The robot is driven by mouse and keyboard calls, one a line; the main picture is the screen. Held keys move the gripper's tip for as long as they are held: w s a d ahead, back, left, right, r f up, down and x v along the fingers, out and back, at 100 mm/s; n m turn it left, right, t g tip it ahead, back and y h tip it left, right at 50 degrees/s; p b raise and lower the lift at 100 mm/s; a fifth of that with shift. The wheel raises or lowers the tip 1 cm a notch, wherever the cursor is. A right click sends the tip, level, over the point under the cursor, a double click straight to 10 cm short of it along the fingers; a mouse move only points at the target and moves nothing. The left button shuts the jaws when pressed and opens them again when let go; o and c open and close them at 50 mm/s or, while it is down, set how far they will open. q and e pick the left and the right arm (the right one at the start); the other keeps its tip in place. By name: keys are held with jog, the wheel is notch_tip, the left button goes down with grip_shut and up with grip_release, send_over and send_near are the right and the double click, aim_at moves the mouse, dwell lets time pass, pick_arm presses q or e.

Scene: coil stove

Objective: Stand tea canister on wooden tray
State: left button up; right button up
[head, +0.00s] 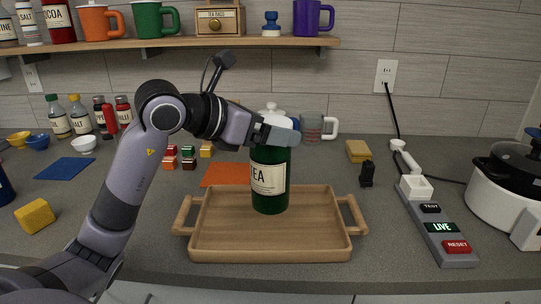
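The tea canister (268,179) is dark green with a cream TEA label. It is upright over the inside of the wooden tray (270,247), its base inside the rim; I cannot tell for certain whether it bears on the tray floor. The tray has a handle at each end. My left gripper (277,133) comes in from the left and is closed around the upper part of the canister, hiding part of it. A whitish top shows just above the gripper. My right gripper is not in view.
An orange mat (225,174) lies behind the tray. A power strip (436,225) and a white cooker (507,190) are to the right. A yellow block (35,216) and blue mat (66,168) are left. A shelf (180,43) with mugs hangs above.

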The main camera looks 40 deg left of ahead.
aim_at(271, 153)
pick_arm(q)
jog(key=shift+f, duration=2.35)
jog(key=shift+f+b, duration=0.25)
jog(key=shift+b, duration=0.2)
jog(key=o, duration=1.3)
jog(key=shift+r, duration=0.15)
